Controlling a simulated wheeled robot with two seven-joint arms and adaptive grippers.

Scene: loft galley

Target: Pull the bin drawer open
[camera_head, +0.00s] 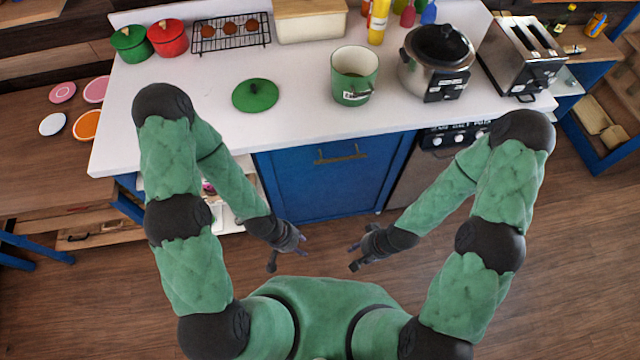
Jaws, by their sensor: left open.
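The bin drawer (290,190) has a blue front under the white counter and looks shut, flush with the cabinet. Its brass bar handle (341,158) runs across near the top of the front. My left gripper (287,254) is open and empty, in front of the drawer and lower left of the handle in the picture. My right gripper (355,258) looks open and empty, below the handle in the picture and a little to its right. Neither gripper touches the handle.
The counter (215,130) holds a green lid (255,95), a green pot (354,75) and a slow cooker (437,62). An oven with knobs (455,137) adjoins the drawer on the right. The wooden floor (330,240) before the drawer looks clear.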

